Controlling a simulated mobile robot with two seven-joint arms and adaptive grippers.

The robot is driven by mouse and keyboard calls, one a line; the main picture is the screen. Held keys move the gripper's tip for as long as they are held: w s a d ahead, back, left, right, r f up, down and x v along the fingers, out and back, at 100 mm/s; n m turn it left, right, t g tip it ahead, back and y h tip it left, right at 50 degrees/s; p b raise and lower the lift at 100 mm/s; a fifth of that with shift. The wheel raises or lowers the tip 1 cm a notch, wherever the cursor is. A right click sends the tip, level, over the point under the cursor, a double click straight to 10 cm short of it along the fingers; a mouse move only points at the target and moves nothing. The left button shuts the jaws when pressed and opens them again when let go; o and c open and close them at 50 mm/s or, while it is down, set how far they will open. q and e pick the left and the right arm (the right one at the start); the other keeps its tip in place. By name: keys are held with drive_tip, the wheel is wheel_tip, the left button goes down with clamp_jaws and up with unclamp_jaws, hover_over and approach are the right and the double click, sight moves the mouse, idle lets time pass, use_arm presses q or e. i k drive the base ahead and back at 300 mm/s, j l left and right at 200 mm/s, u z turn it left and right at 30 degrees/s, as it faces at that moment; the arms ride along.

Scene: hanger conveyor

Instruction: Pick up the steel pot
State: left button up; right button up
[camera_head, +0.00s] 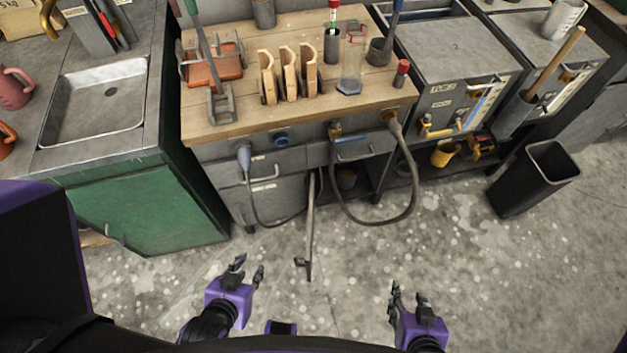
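Other grey cups stand on the bench: one holds a red-and-green stick (332,46), one holds a blue-handled tool (379,52). I cannot tell for sure which is the steel pot. My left gripper (249,268) is open and empty over the floor in front of the bench. My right gripper (408,294) is open and empty, also over the floor, further right. Both are well away from the pots.
The wooden bench top (225,122) bears wooden holders (288,72) and a reddish tray (214,66). A hose (412,190) hangs from its front. A sink (95,100) is left, a black bin (533,178) right. The floor in front is mostly clear.

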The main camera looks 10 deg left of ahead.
sight(347, 172)
drive_tip(key=k+j+z, duration=0.2)
drive_tip(key=j, duration=0.2)
drive_tip(key=j+z, duration=0.15)
drive_tip(key=j, duration=0.25)
drive_tip(key=k+j+z, duration=0.2)
drive_tip(key=j, duration=0.15)
drive_tip(key=k+j+z, duration=0.15)
drive_tip(key=k+j, duration=0.05)
drive_tip(key=j, duration=0.1)
